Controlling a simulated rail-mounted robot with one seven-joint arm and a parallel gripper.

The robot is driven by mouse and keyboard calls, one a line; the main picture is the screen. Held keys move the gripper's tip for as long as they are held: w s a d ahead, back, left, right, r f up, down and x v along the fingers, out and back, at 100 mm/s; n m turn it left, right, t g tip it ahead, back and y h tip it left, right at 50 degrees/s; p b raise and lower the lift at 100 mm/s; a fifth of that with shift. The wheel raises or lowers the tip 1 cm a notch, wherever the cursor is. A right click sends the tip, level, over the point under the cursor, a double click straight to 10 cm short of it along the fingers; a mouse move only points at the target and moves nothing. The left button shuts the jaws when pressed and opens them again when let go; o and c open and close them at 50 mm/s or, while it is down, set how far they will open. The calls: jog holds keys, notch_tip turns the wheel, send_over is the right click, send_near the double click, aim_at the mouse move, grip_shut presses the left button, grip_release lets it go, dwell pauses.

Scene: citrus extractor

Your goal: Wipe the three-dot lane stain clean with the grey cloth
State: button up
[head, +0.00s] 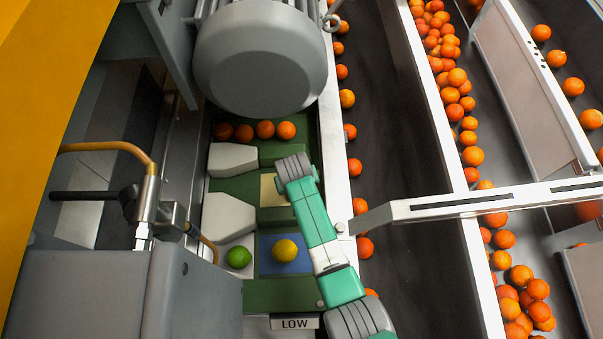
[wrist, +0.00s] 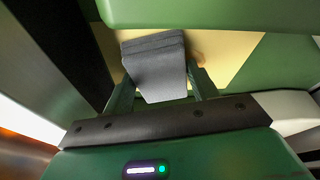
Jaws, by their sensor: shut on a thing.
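The grey cloth (wrist: 155,68) is a folded, layered pad in the wrist view. My gripper (wrist: 160,88) is shut on it, with a green finger on either side. The cloth is over a pale yellow panel (wrist: 228,52); I cannot tell whether it touches it. A faint brownish smear (wrist: 198,60) shows on this panel just right of the cloth, partly hidden by it and the finger. In the head view the pale yellow panel (head: 270,192) lies beside my arm. The gripper and cloth are hidden there beneath my arm. I cannot make out any lane dots.
A lime (head: 239,257) and a lemon (head: 285,250) lie on white and blue panels in front. Several oranges (head: 265,129) sit behind, under a large grey motor (head: 262,55). White wedge dividers (head: 232,160) stand left. A white rail (head: 335,140) runs along the right.

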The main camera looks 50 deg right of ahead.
jog(key=shift+w+a, duration=0.9)
jog(key=shift+w, duration=0.05)
jog(key=shift+w+a+f+b, duration=0.2)
jog(key=shift+w+a+b, duration=0.2)
jog(key=shift+w+a, duration=0.2)
jog(key=shift+w+a+f+b, duration=0.2)
jog(key=shift+w+a+b, duration=0.15)
jog(key=shift+w+a, duration=0.35)
jog(key=shift+r+p, duration=0.2)
jog(key=shift+p, duration=0.1)
jog(key=shift+s+d+p, duration=0.35)
jog(key=shift+s, duration=0.05)
jog(key=shift+s+d+r+p, duration=0.1)
jog(key=shift+s+d+p, duration=0.4)
jog(key=shift+s+d, duration=0.45)
jog(key=shift+d, duration=0.05)
jog(key=shift+s+d+r+p, duration=0.15)
jog(key=shift+s+d+p, duration=0.8)
jog(key=shift+s, duration=0.05)
jog(key=shift+s+d, duration=0.4)
jog(key=r+p, duration=0.6)
jog(key=shift+w+a, duration=0.25)
jog(key=shift+w, duration=0.05)
